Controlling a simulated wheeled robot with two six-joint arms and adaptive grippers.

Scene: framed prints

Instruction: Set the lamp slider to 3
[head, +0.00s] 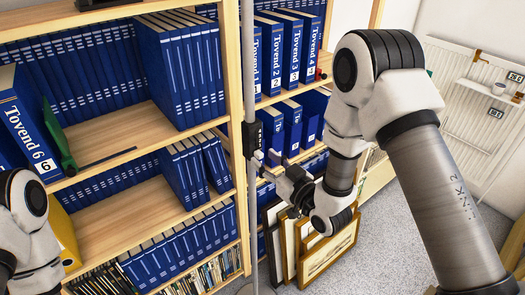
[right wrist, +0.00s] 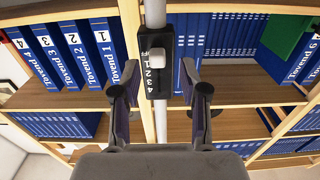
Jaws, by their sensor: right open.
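The lamp slider is a black box (head: 252,138) on a thin grey upright pole (head: 247,60) in front of the bookcase. In the right wrist view the box (right wrist: 149,82) carries an OFF mark and a row of numbers from 1 to 4. A pale knob (right wrist: 161,72) stands out from it beside the marks near OFF and 1; its exact setting is hard to tell. My right gripper (head: 265,160) is open close in front of the box. In the right wrist view its fingers (right wrist: 160,94) stand apart on either side of the knob. My left gripper is out of view.
A wooden bookcase (head: 234,100) with blue binders stands behind the pole. Framed prints (head: 328,250) lean at its foot, below my right arm. A white radiator (head: 455,100) is on the right wall. Grey floor (head: 385,225) lies open between them.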

